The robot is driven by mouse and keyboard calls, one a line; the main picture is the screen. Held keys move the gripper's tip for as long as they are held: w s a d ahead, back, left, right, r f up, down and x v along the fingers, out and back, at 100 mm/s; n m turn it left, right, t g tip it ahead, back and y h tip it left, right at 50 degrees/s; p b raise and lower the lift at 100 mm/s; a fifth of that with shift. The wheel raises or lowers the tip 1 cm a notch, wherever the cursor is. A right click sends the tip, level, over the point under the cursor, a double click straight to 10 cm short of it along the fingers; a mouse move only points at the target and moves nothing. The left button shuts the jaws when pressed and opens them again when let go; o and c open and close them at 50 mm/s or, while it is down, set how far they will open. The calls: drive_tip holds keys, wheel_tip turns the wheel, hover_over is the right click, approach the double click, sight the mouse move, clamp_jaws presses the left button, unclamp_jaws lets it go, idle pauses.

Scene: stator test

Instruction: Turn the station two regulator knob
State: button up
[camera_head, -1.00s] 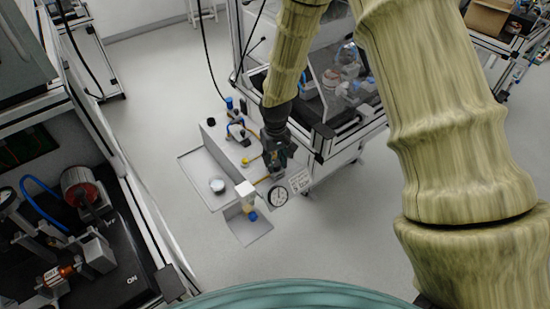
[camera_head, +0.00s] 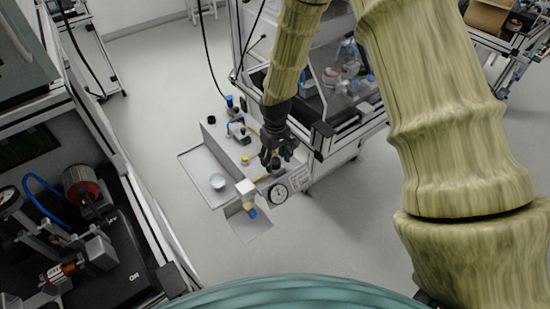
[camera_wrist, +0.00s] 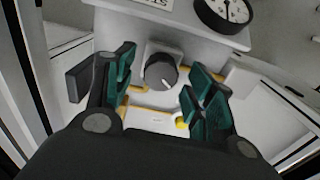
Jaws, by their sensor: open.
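The regulator knob (camera_wrist: 161,72) is a round dark grey knob with a white pointer mark, seen in the wrist view on a light square mount. My gripper (camera_wrist: 161,88) has its green-padded fingers apart, one on each side of the knob in that view, and I see no contact. In the head view my gripper (camera_head: 278,160) is over the right part of the grey station box (camera_head: 212,137) and hides the knob.
A yellow knob (camera_head: 245,160) and blue fittings (camera_head: 237,119) stand on the box to the left of my gripper. A framed clear enclosure (camera_head: 345,85) stands close behind. Open floor (camera_head: 340,240) lies in front.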

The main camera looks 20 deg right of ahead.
sight(275, 161)
drive_tip(key=shift+r, duration=0.1)
wheel_tip(275, 161, up, 12)
idle(0.6)
idle(0.4)
